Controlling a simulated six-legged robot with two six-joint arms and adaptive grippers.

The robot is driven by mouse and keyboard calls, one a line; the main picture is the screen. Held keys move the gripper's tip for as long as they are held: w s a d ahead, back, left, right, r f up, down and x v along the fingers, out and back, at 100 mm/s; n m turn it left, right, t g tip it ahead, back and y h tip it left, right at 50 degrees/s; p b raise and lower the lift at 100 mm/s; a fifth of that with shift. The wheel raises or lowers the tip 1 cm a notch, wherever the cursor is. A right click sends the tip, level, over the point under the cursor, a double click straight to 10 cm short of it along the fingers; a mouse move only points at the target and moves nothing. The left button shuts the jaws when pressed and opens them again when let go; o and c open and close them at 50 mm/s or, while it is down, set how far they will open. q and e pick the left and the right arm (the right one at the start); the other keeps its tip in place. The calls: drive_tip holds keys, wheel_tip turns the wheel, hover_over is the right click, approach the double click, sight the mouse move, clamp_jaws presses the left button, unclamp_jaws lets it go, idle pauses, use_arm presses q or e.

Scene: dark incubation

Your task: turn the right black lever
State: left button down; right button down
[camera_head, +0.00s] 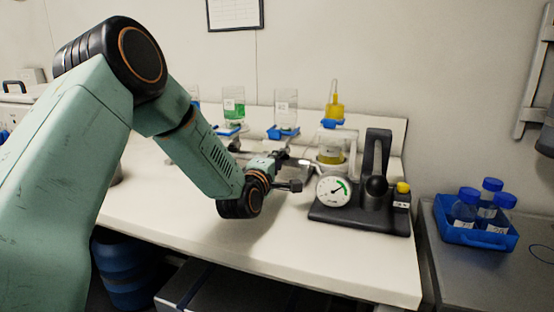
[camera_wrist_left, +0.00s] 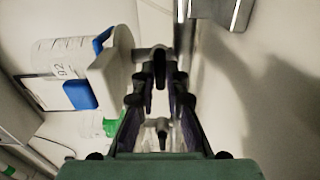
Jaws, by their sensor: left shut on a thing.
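My left gripper (camera_head: 280,152) reaches in low over the bench toward a row of metal pipe fittings; my own wrist partly hides it. In the left wrist view its two fingers (camera_wrist_left: 160,84) are closed in on a black lever (camera_wrist_left: 160,66), which sits on a grey metal pipe fitting (camera_wrist_left: 146,52). The fingers are shut on this lever, from both sides. In the head view the lever is too small and too covered to make out clearly. My right gripper is not in view.
A pressure gauge (camera_head: 333,190) and black stand (camera_head: 377,160) are right of my wrist. Behind are a green-liquid bottle (camera_head: 233,105), a clear bottle (camera_head: 286,112) and a yellow flask (camera_head: 335,107). A blue tray (camera_head: 470,234) holds blue-capped bottles. The bench front (camera_head: 300,245) is clear.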

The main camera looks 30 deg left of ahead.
use_arm(q)
drive_tip(key=shift+w+a+r, duration=0.1)
drive_tip(key=shift+r, duration=0.2)
drive_tip(key=c, duration=1.4)
unclamp_jaws()
drive_tip(key=shift+f, duration=0.2)
drive_tip(key=v, duration=1.2)
